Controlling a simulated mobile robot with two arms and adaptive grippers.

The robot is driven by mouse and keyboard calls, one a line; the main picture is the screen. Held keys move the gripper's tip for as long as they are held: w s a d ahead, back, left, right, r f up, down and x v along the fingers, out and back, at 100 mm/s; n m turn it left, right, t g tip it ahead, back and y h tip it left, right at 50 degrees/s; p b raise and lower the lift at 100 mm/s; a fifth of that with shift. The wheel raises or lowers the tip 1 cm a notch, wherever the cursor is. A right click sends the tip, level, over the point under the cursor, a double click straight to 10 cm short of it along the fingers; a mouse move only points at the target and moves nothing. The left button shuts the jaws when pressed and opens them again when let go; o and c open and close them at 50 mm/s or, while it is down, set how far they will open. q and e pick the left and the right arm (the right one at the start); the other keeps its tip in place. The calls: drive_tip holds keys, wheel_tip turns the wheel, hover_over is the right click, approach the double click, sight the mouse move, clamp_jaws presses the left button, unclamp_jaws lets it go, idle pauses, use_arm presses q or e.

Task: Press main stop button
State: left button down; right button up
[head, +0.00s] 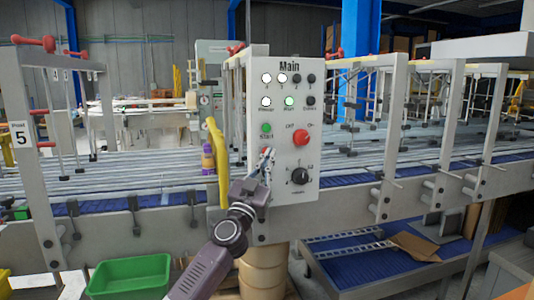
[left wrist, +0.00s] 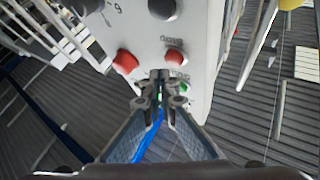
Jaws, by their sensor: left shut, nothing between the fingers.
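The white Main panel (head: 284,88) faces me, with lamps at the top. A green start button (head: 266,128) is on its left side; below it a small red stop button (head: 264,150) is mostly hidden by my left gripper (head: 268,156). In the left wrist view the panel looks upside down, and the stop button (left wrist: 175,56) shows just past my shut, empty fingertips (left wrist: 160,77). I cannot tell whether they touch the panel. The green button (left wrist: 183,87) is partly hidden behind the fingers. My right gripper is not in view.
A larger red knob (head: 300,138) and a black rotary knob (head: 299,176) sit to the right on the panel. A yellow curved bar (head: 218,160) and a purple bottle (head: 207,157) are left of it. A green bin (head: 130,277) is lower left.

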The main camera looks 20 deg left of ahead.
use_arm(q)
drive_tip(key=shift+w, duration=0.1)
drive_tip(key=shift+w+a, duration=0.25)
idle(0.3)
drive_tip(key=shift+w+a+b, duration=0.3)
drive_tip(key=shift+w+b, duration=0.1)
drive_tip(key=shift+w, duration=0.05)
idle(0.7)
idle(0.4)
drive_tip(key=shift+s+d+p, duration=0.5)
drive_tip(key=shift+s+p, duration=0.3)
drive_tip(key=shift+p, duration=0.35)
